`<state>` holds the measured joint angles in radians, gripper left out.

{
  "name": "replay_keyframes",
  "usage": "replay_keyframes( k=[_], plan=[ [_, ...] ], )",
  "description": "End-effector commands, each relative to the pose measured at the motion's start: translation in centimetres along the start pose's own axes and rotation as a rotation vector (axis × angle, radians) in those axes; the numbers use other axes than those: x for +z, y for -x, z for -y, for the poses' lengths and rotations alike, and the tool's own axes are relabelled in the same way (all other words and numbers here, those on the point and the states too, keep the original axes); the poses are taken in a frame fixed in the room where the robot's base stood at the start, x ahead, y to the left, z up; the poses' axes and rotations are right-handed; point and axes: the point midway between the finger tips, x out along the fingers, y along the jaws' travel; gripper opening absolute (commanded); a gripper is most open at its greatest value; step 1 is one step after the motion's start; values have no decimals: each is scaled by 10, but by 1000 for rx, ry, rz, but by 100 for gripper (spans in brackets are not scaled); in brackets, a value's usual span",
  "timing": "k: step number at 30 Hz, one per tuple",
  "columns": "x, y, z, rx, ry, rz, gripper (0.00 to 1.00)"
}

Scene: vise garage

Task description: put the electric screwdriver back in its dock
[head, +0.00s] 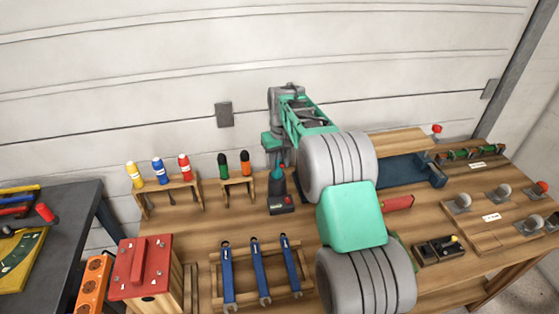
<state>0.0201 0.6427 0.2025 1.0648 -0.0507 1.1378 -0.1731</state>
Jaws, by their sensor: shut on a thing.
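My gripper (276,155) points down near the middle of the head view, at the back of the workbench. It is shut on the electric screwdriver (277,181), which is upright, with a dark lower body. I cannot tell whether this block is the dock or the tool's own foot, or whether the two touch. My arm hides the area just to the right.
A rack with yellow, blue and red bottles (159,172) and a small rack with two screwdrivers (235,166) stand to the left. Blue wrenches (262,272) lie on a wooden rack in front. A red-topped box (145,267) is at front left. A blue vise (412,172) is right.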

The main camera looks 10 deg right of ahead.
Motion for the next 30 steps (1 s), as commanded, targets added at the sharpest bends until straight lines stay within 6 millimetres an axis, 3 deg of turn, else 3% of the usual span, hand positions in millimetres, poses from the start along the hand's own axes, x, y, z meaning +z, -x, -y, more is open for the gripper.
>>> replay_keyframes(
  k=[10,19,30],
  plan=[
    [-1,1,0,1,0,-3,0],
    [1,-18,0,0,0,-2,0],
    [5,-25,0,-2,0,10,0]
  ],
)
